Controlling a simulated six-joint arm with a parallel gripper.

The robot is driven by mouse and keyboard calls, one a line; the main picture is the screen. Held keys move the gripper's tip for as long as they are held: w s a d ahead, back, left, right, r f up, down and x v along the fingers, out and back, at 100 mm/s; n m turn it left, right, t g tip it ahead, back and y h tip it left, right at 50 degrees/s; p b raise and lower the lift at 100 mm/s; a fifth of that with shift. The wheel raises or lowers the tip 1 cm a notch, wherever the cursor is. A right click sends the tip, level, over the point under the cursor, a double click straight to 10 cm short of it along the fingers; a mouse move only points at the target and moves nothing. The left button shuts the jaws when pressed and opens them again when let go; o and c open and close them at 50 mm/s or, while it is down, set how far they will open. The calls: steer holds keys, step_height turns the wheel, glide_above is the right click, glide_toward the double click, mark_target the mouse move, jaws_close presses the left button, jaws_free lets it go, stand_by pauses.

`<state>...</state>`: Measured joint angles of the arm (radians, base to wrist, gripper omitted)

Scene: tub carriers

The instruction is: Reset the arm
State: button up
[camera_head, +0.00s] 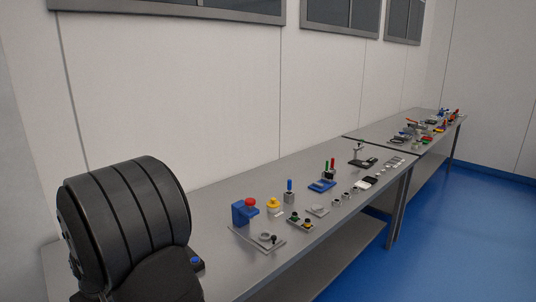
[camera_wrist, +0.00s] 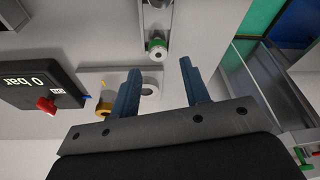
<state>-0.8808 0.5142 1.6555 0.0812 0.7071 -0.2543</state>
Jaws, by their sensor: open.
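My gripper (camera_wrist: 158,92) shows in the wrist view with its two blue-grey fingers spread apart. It is open and nothing is between the fingers. A white ring-shaped part (camera_wrist: 149,90) lies behind the left finger, apart from it as far as I can see. In the head view a large black ribbed part of my arm fills the lower left, and my gripper is not in sight there.
A dark gauge reading "0 bar" with a red knob (camera_wrist: 46,104) is at the left of the wrist view, beside a brass fitting (camera_wrist: 103,108). A green-collared fitting (camera_wrist: 157,47) is above. In the head view, a long grey bench (camera_head: 212,203) carries several small devices, including a blue box with a red button (camera_head: 244,209).

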step_height(320, 180, down, 3)
steer(key=shift+r, duration=0.2)
steer(key=v, duration=1.2)
steer(key=x, duration=1.3)
steer(key=v, duration=0.3)
steer(key=shift+w+a+r, duration=0.15)
steer(key=shift+a+r, duration=0.1)
steer(key=shift+r, duration=0.25)
steer(key=w+d+r, duration=0.4)
steer(key=d+r, duration=0.3)
steer(key=d, duration=0.4)
steer(key=w+a+n, duration=0.1)
steer(key=w+a, duration=0.4)
steer(key=w, duration=0.3)
steer(key=s+a+f, duration=0.1)
steer(key=a+f, duration=0.1)
steer(key=a, duration=0.2)
steer(key=s+a+f, duration=0.1)
steer(key=a+f, duration=0.1)
steer(key=a, duration=0.2)
steer(key=s+a+f, duration=0.1)
steer(key=a+f, duration=0.1)
steer(key=a, duration=0.2)
steer(key=shift+s+f, duration=0.2)
steer(key=shift+s, duration=0.05)
steer(key=shift+d+f, duration=0.15)
steer(key=shift+f, duration=1.15)
